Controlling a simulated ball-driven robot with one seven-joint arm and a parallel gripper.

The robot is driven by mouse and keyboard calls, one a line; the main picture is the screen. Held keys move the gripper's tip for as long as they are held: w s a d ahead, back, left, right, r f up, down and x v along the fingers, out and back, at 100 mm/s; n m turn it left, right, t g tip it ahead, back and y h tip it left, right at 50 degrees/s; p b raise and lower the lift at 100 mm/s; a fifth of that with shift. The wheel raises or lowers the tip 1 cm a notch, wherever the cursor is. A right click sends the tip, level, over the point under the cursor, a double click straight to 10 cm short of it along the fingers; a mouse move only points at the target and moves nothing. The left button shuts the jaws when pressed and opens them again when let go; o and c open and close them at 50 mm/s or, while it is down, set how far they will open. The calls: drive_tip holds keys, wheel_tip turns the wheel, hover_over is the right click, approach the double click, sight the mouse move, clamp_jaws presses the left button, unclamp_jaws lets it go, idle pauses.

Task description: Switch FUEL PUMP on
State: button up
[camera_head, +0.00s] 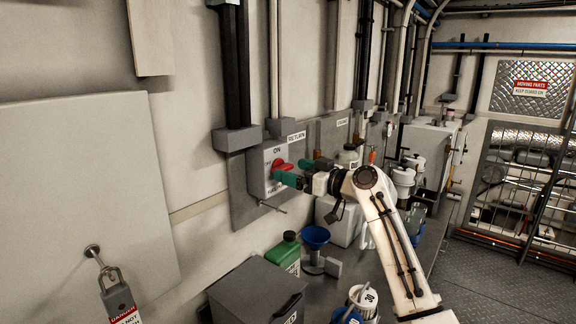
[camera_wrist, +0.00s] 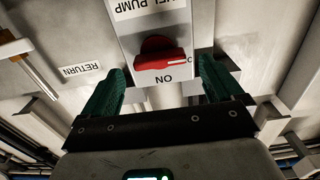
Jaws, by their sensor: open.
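The FUEL PUMP switch box (camera_head: 257,180) is a grey box on the left wall. It has a red rotary knob (camera_head: 279,166) on its face and an ON label above it. The wrist view is upside down: the red knob (camera_wrist: 162,54) lies crosswise, its white-marked end toward the right, ON below it and the FUEL PUMP label (camera_wrist: 150,6) above. Another label by the knob's right end is mostly hidden. My gripper (camera_head: 288,178) is open in front of the box, its green fingers (camera_wrist: 158,76) on either side of the knob. Contact cannot be told.
A RETURN label (camera_head: 297,136) and pipes sit beside the box. Below are a green container (camera_head: 284,252), a blue funnel (camera_head: 315,237) and a grey bin (camera_head: 258,292). A padlock with a danger tag (camera_head: 119,300) hangs at lower left. The floor at right is clear.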

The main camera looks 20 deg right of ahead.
sight(282, 168)
drive_tip(key=shift+x, duration=1.25)
drive_tip(key=c, duration=1)
drive_tip(key=shift+c, duration=0.2)
